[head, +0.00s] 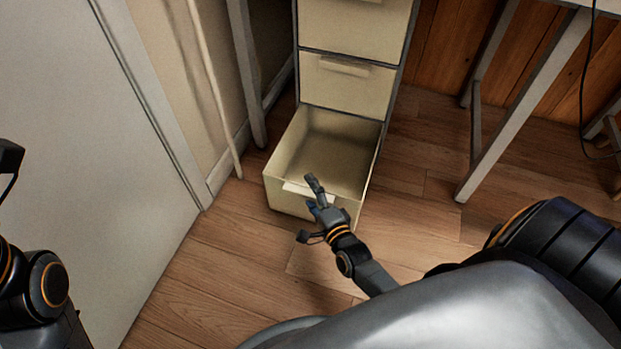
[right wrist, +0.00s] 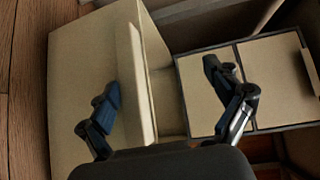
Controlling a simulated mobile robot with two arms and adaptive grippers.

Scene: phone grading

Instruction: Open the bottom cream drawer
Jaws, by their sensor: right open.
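The bottom cream drawer (head: 287,197) is pulled well out of its cabinet in the head view, and the part of its inside that shows looks empty. Its pale handle strip (head: 296,188) runs along the top of the front.
Two closed cream drawers show above, the middle one (head: 346,84) and an upper one (head: 355,28). A white door (head: 80,130) is at the left. A table leg (head: 515,115) stands to the right. The wooden floor (head: 215,265) before the drawer is clear.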

